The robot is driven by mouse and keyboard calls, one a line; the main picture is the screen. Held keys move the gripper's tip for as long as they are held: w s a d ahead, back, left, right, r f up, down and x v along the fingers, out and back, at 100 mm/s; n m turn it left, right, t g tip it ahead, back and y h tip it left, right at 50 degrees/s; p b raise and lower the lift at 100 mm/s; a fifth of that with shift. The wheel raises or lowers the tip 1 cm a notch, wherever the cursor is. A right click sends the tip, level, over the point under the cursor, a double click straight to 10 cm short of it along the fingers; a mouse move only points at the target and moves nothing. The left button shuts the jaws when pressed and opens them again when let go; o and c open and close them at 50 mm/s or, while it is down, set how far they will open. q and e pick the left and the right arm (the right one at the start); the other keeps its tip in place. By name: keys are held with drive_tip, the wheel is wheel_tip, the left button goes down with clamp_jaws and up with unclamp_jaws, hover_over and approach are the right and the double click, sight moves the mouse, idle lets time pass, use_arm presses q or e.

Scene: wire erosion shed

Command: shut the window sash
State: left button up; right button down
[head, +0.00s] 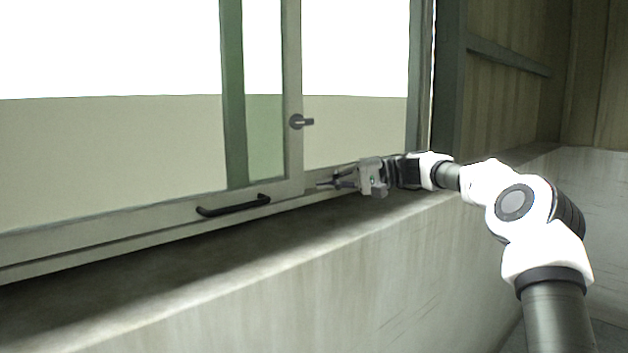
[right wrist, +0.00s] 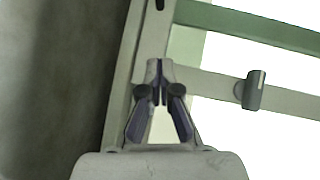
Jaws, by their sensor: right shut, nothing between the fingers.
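The window sash (head: 293,85) is a pale grey-green frame in the head view, with a stile on its right side and a long bottom rail. A black bar handle (head: 233,205) is on its bottom rail, and a dark latch (head: 300,121) is on the stile. The latch also shows in the right wrist view (right wrist: 253,90). A gap lies between the stile and the right jamb (head: 420,75). My right gripper (head: 322,184) is shut and empty, low in this gap, fingertips pointing left at the sash's lower right corner. I cannot tell whether they touch it. My left gripper is out of view.
A concrete sill (head: 200,285) runs below the window, close under my right gripper. A green upright (head: 233,100) stands left of the stile. A wood-panelled wall (head: 510,100) with a dark rail is at the right.

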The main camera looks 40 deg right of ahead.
drive_tip(key=x, duration=0.2)
drive_tip(key=p+x, duration=0.1)
drive_tip(key=x, duration=0.4)
drive_tip(key=shift+w+a+r+p, duration=0.2)
drive_tip(key=shift+a+p, duration=0.15)
drive_tip(key=shift+s+a+f+p, duration=0.1)
drive_tip(key=shift+a+f+p, duration=0.05)
drive_tip(key=shift+a, duration=0.4)
drive_tip(key=shift+s+a+f+p, duration=0.1)
drive_tip(key=shift+a+f+p, duration=0.05)
drive_tip(key=shift+a, duration=0.4)
drive_tip(key=shift+a+f, duration=0.15)
drive_tip(key=shift+a, duration=0.2)
drive_tip(key=shift+a+f, duration=0.15)
drive_tip(key=shift+a, duration=0.1)
drive_tip(key=shift+w+a+f, duration=0.1)
drive_tip(key=shift+w+a, duration=0.15)
drive_tip(key=shift+a, duration=0.05)
drive_tip(key=shift+s, duration=0.1)
